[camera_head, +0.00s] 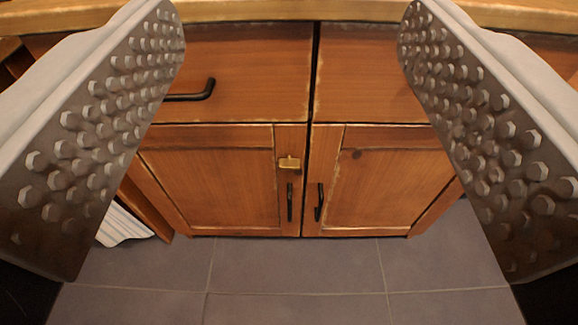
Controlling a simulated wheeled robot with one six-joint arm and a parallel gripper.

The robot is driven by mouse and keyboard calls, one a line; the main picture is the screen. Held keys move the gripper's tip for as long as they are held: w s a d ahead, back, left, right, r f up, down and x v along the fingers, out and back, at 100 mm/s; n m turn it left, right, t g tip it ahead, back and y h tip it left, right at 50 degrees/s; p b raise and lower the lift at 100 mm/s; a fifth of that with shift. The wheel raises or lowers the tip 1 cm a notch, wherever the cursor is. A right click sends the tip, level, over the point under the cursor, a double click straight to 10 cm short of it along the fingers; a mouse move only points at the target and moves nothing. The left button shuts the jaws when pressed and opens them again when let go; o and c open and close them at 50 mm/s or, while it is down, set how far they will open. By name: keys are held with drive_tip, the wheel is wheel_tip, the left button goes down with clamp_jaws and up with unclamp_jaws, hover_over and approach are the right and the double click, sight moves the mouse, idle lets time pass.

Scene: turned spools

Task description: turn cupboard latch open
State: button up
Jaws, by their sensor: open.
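A small brass latch (289,163) sits on the upper right part of the left wooden cupboard door (215,180), close to the gap between the two doors. It looks roughly horizontal; its exact turn is too small to tell. A black vertical handle (290,202) is below it on the same door. My gripper (291,35) is open and empty, its two studded jaws wide apart at the left and right of the view. The latch shows between the jaws, some way ahead and apart from them.
The right door (385,180) has its own black handle (319,202). Drawers sit above the doors, the left with a black pull (192,91), under a wooden countertop (300,10). A white striped object (122,226) lies at lower left. The tiled floor (290,265) ahead is clear.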

drive_tip(key=w+f, duration=0.3)
drive_tip(key=f, duration=0.5)
drive_tip(key=w+f, duration=0.4)
drive_tip(key=f, duration=0.5)
approach(289, 168)
drive_tip(key=w, duration=0.9)
drive_tip(key=shift+w+f, duration=0.15)
drive_tip(key=shift+w, duration=0.15)
drive_tip(key=c, duration=1)
